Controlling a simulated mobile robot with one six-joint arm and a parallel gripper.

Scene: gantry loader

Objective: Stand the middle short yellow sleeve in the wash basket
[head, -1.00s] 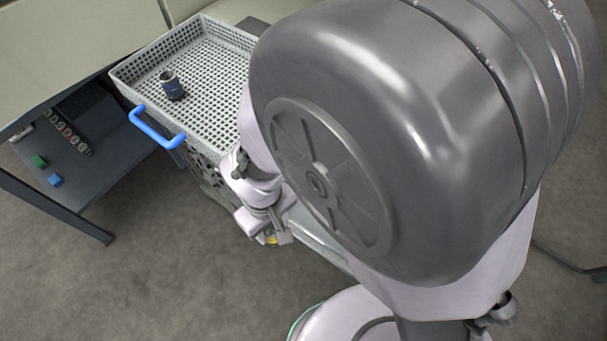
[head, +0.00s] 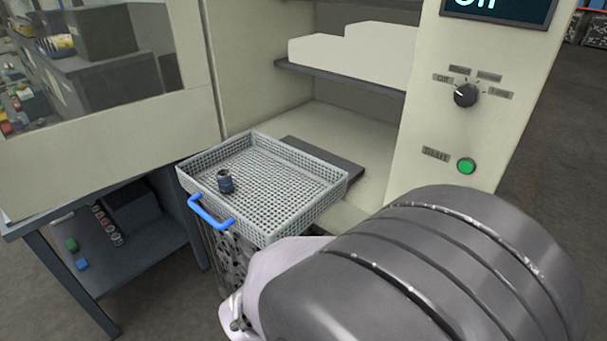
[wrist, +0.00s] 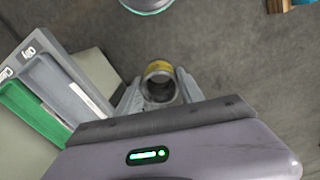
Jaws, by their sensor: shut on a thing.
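A short sleeve (wrist: 159,72) with a yellow band and a grey metal rim is between the two fingers of my gripper (wrist: 160,88) in the wrist view. I look into its open round end. My gripper is shut on it, held above the grey floor. The wash basket (head: 312,205) is a grey perforated tray with a blue handle (head: 210,213) in the head view. A dark blue sleeve (head: 225,181) stands inside it, toward the left. My gripper and the yellow sleeve are hidden in the head view.
The basket stands at the opening of a cream cabinet with a dial (head: 465,95) and a green start button (head: 466,166). A dark bench (head: 150,245) is at left. In the wrist view, grey and green trays (wrist: 40,100) lie left. Most of the basket floor is bare.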

